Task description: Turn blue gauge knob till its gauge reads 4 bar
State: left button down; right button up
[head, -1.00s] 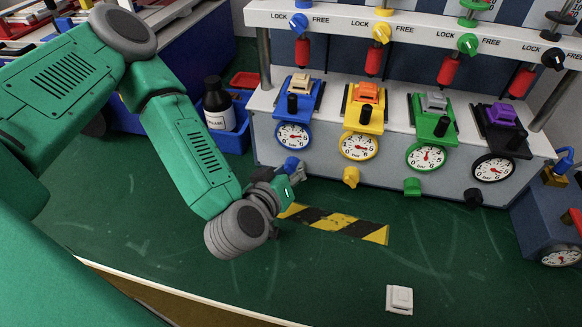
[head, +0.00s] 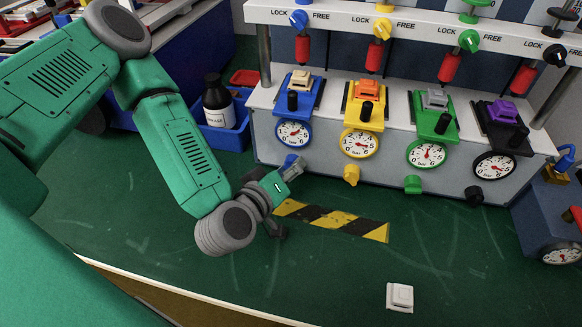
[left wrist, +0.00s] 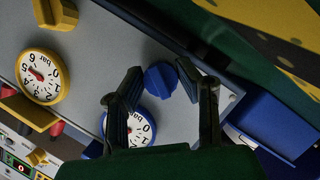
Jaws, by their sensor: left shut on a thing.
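The blue gauge knob (head: 290,160) sits on the panel's front face below the blue-rimmed gauge (head: 294,134). My left gripper (head: 291,169) is shut on this knob. In the left wrist view the knob (left wrist: 161,82) lies between the two fingers of my left gripper (left wrist: 159,79). The blue gauge (left wrist: 143,127) is partly hidden behind a finger there. Its dial shows in the head view, but its needle is too small to read surely. My right gripper is not in view.
Yellow (head: 351,174), green (head: 413,184) and black (head: 474,195) knobs stand to the right under their gauges. A dark bottle (head: 214,103) stands in a blue bin at the left. A white button box (head: 399,296) lies on the green surface near a striped strip (head: 335,221).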

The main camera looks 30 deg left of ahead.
pick_arm(q)
jog(key=c, duration=1.2)
grip_release()
jog(key=shift+a, duration=0.1)
